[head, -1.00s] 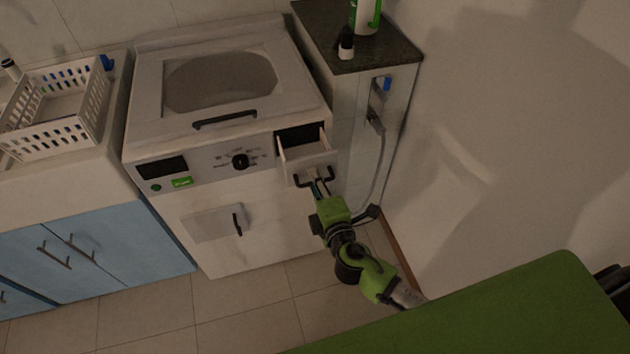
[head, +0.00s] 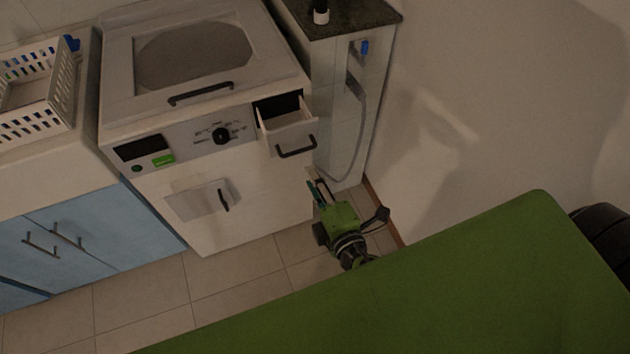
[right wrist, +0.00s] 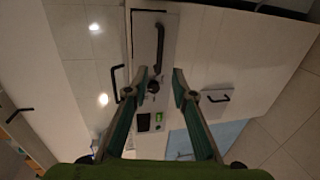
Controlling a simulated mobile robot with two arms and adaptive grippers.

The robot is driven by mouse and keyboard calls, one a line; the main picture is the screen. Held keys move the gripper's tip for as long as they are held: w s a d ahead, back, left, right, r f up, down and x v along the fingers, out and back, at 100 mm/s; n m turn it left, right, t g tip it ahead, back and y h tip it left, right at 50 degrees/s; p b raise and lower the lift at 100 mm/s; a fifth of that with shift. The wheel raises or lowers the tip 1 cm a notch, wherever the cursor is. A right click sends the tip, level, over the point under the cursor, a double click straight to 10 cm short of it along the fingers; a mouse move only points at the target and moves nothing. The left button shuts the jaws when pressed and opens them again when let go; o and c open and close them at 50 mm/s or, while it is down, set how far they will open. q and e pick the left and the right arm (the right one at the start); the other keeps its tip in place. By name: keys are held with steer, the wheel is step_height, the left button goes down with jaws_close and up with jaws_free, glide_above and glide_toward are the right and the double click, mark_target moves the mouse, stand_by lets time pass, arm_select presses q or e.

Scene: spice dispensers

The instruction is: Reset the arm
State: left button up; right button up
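My right gripper (head: 319,191) is below and in front of the washing machine's pulled-out detergent drawer (head: 288,136), clear of the drawer's black handle. In the right wrist view the right gripper (right wrist: 161,76) has its two fingers spread apart with nothing between them, so it is open and empty. The white washing machine (head: 245,195) stands in the middle left of the head view. Its lid (head: 118,60) and small front door (head: 200,201) look shut. My left gripper is in neither view.
A narrow tiled counter (head: 330,120) with a hose stands right of the machine, beside a bare wall (head: 480,80). Blue cabinets (head: 100,240) and a white basket (head: 62,95) are at the left. The tiled floor (head: 235,275) in front is clear.

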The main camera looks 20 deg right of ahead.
steer(key=shift+s, duration=0.2)
stand_by(0.4)
steer(key=s+d+f+m+g, duration=0.2)
steer(key=s+f, duration=0.1)
steer(key=f, duration=0.7)
steer(key=s+d+f+m+g, duration=0.2)
steer(key=s+f+g, duration=0.1)
steer(key=f, duration=0.7)
steer(key=s+d+f+m+g, duration=0.1)
steer(key=s+d+f+g, duration=0.15)
steer(key=f, duration=0.65)
steer(key=s+f+m+g, duration=0.2)
steer(key=s+f, duration=0.4)
steer(key=s, duration=0.3)
steer(key=s+f+m+g, duration=0.2)
steer(key=s+f+m, duration=0.3)
steer(key=s, duration=0.4)
steer(key=s+f+m+g, duration=0.3)
steer(key=s+f, duration=0.4)
steer(key=s, duration=0.2)
steer(key=shift+s+d+f+m, duration=0.2)
steer(key=shift+s+d+m, duration=0.1)
steer(key=shift+s+d, duration=0.15)
